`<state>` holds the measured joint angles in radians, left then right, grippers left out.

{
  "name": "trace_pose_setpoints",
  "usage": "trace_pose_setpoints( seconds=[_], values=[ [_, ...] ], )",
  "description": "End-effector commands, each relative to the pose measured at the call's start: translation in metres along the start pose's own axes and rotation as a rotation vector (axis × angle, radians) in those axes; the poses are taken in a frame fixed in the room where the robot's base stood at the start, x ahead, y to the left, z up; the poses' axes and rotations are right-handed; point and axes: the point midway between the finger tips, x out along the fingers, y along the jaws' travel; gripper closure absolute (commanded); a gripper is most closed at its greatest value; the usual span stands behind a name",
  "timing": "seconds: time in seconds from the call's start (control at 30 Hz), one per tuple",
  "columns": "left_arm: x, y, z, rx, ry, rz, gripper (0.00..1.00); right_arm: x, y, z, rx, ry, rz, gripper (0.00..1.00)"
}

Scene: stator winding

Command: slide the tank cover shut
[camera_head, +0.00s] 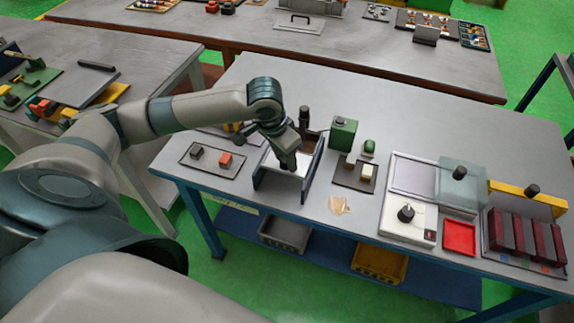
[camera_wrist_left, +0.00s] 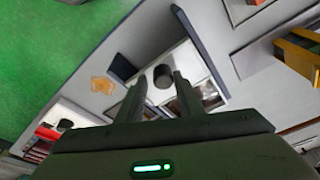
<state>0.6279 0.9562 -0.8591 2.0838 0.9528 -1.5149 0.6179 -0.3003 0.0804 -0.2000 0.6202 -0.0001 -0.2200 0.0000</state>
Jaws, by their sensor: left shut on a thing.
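The tank (camera_head: 308,172) is a box with dark blue side walls near the front edge of the right-hand table. My left gripper (camera_head: 289,163) reaches down into it from above. A pale, flat cover (camera_wrist_left: 183,62) shows between the dark walls in the left wrist view. A black cylindrical knob (camera_wrist_left: 163,76) stands on it, between the fingertips of my left gripper (camera_wrist_left: 157,88), which is shut on the knob. Beside the cover, a compartment with metallic and brown contents (camera_wrist_left: 209,94) is uncovered. The gripper hides part of the tank. My right gripper is not in view.
A green canister (camera_head: 342,133) and a small dark tray (camera_head: 354,176) stand to the right. Farther right are a glass panel (camera_head: 460,188), a red tray (camera_head: 459,238) and dark red blocks (camera_head: 525,235).

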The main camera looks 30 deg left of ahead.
Motion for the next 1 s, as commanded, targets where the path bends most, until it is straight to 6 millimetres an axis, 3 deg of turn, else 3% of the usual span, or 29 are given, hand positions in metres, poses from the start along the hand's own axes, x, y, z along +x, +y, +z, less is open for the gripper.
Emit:
trace_pose_setpoints(
  seconds=[0.03, 1.0],
  values=[
    [0.017, 0.002, 0.015, 0.003, -0.044, 0.001, 0.79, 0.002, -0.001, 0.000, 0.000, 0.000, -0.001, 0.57],
    [0.025, -0.018, -0.019, 0.005, -0.043, 0.001, 0.79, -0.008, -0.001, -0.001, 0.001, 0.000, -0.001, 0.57]
  ],
)
